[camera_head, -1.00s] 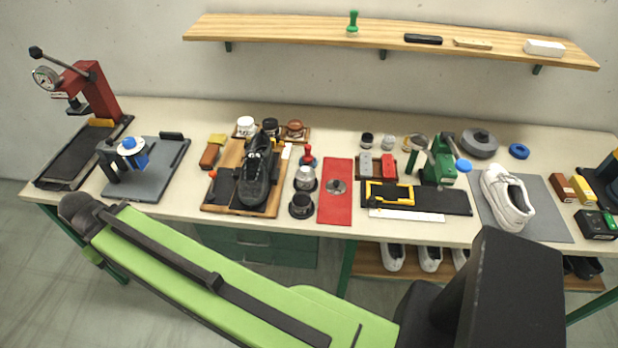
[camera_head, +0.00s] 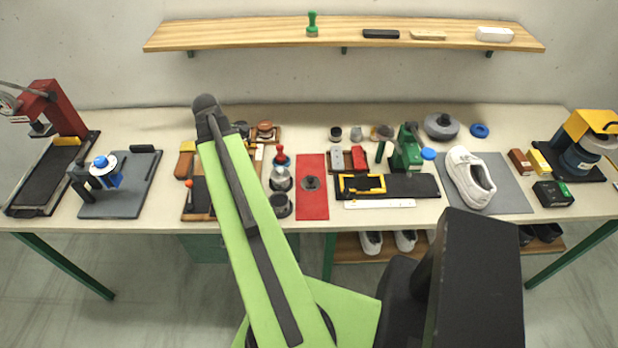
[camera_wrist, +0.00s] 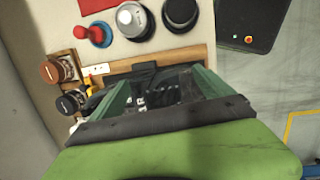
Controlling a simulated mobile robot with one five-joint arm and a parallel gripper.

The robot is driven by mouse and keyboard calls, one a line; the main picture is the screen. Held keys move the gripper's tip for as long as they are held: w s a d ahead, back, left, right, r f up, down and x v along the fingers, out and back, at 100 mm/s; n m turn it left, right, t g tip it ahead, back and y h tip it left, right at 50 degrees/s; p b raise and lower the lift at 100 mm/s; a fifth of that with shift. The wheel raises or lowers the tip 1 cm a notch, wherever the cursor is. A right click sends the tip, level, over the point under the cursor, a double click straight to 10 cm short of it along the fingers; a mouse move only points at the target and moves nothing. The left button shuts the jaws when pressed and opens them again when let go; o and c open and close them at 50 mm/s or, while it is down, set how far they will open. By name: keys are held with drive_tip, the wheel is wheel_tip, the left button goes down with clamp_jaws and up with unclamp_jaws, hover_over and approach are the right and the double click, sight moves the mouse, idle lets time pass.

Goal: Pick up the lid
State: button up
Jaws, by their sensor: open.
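I cannot tell for certain which thing is the lid. A flat dark disc (camera_head: 312,183) lies on the red mat (camera_head: 313,208). A silver round pot (camera_head: 281,178) and a black round pot (camera_head: 280,206) stand left of the mat; the silver pot (camera_wrist: 133,20) and black pot (camera_wrist: 180,12) also show at the top of the wrist view. The pots lie beyond the fingers.
A red-knobbed tool (camera_wrist: 98,33) stands beside the silver pot. The shelf (camera_head: 345,33) hangs behind.

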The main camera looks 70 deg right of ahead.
drive_tip(key=s+d+r+n+g+p, duration=0.1)
drive_tip(key=s+d, duration=0.5)
drive_tip(key=s, duration=0.2)
drive_tip(key=s+d+r+n, duration=0.1)
drive_tip(key=s+d+r, duration=0.1)
drive_tip(key=s+d, duration=0.45)
drive_tip(key=b, duration=1.2)
hover_over(310, 179)
drive_tip(key=w, duration=0.1)
drive_tip(key=f, duration=1.2)
drive_tip(key=shift+w+a+f, duration=0.15)
drive_tip(key=shift+a+f, duration=0.1)
drive_tip(key=shift+f, duration=0.1)
drive_tip(key=shift+r, duration=0.1)
drive_tip(key=b+x, duration=0.5)
drive_tip(key=c, duration=1.4)
drive_tip(key=shift+r+p, duration=0.1)
drive_tip(key=shift+p, duration=0.25)
